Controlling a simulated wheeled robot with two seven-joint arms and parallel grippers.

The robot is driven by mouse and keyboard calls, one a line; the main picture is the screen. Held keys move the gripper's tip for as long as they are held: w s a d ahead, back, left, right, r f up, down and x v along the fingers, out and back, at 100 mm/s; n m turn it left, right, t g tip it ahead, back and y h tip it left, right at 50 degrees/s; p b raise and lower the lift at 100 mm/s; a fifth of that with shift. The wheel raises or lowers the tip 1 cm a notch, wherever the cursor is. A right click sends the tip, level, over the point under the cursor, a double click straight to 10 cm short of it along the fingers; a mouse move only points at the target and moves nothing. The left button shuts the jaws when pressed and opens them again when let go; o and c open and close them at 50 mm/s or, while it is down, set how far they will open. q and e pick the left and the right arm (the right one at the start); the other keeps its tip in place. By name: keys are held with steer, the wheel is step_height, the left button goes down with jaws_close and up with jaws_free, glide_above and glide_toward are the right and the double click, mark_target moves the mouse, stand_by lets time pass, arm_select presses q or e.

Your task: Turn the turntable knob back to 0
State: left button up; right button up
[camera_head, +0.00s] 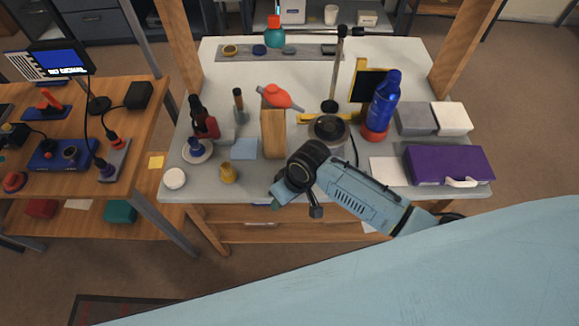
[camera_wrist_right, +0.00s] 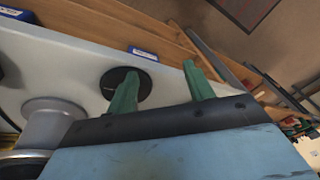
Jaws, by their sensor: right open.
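In the right wrist view, a round black disc (camera_wrist_right: 117,82), which looks like the turntable knob, lies on the pale bench top near its front edge. Its marking is too small to read. My right gripper (camera_wrist_right: 160,71) is open, with two green fingers. The left finger overlaps the disc in the picture; I cannot tell whether it touches. The right finger is beyond the disc, over the bench edge. My left gripper is not in view.
A wooden block (camera_head: 273,134), a blue bottle (camera_head: 384,102) and a purple case (camera_head: 448,165) stand around the turntable. A brass-coloured pot (camera_head: 228,173) and a white round lid (camera_head: 174,178) are at front left. A grey stepped cylinder (camera_wrist_right: 48,122) stands left of the disc.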

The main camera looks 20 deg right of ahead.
steer(key=w+d+r+n+g+h+p, duration=0.1)
steer(key=w+d+r, duration=0.1)
steer(key=w+r, duration=0.3)
steer(key=w+d+r+h+p, duration=0.1)
steer(key=w+r+h, duration=0.15)
steer(key=r, duration=0.45)
steer(key=shift+y, duration=0.45)
step_height(320, 180, down, 14)
steer(key=shift+d+r+b, duration=0.1)
steer(key=shift+r+b, duration=0.05)
steer(key=shift+b, duration=1.1)
steer(key=c, duration=1)
steer(key=shift+o, duration=0.2)
